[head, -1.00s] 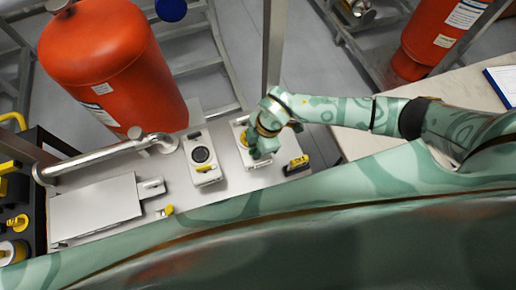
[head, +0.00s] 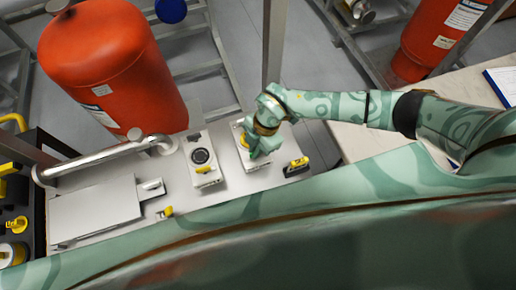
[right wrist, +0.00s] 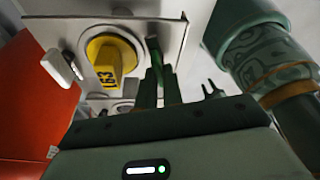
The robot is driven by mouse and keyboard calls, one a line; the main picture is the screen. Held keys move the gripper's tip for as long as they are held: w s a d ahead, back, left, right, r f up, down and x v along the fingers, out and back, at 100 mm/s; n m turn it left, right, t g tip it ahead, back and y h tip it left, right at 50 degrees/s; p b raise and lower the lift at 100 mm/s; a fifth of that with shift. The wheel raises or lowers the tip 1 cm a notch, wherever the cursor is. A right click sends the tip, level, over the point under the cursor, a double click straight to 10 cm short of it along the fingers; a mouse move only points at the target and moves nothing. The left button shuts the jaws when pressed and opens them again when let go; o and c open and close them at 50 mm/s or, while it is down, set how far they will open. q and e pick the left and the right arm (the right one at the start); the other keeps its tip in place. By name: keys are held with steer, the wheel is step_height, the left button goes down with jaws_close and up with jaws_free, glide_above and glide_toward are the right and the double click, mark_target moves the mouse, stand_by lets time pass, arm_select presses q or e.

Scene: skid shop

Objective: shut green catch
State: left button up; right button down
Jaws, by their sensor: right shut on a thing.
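My right gripper (head: 256,153) is at the right-hand white panel (head: 240,130) on the grey bench top, beside the panel's yellow knob (head: 244,141). In the right wrist view its two dark green fingers (right wrist: 159,88) are close together at the panel's edge, right of the yellow knob marked 163 (right wrist: 112,60). They are shut on a small green piece, which looks like the green catch (right wrist: 157,62). The fingers hide most of it, and its exact position cannot be told. A white catch (right wrist: 61,67) shows on the panel's opposite side. My left gripper is not in view.
A second white panel with a black round dial (head: 201,156) is to the left. A yellow-handled block (head: 297,166) stands close on the right. A big orange-red tank (head: 113,70) and a silver pipe (head: 100,157) are at left.

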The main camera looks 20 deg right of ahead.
steer(key=shift+w+n, duration=0.1)
steer(key=shift+n, duration=0.9)
steer(key=shift+n+g, duration=0.4)
steer(key=shift+n, duration=0.3)
steer(key=shift+h, duration=0.3)
steer(key=n, duration=0.3)
steer(key=shift+g+h+b, duration=0.3)
steer(key=shift+g+b, duration=0.1)
steer(key=shift+n, duration=0.3)
steer(key=shift+f+n+h+b, duration=0.1)
steer(key=shift+n+h+b, duration=0.25)
steer(key=shift+n, duration=1.25)
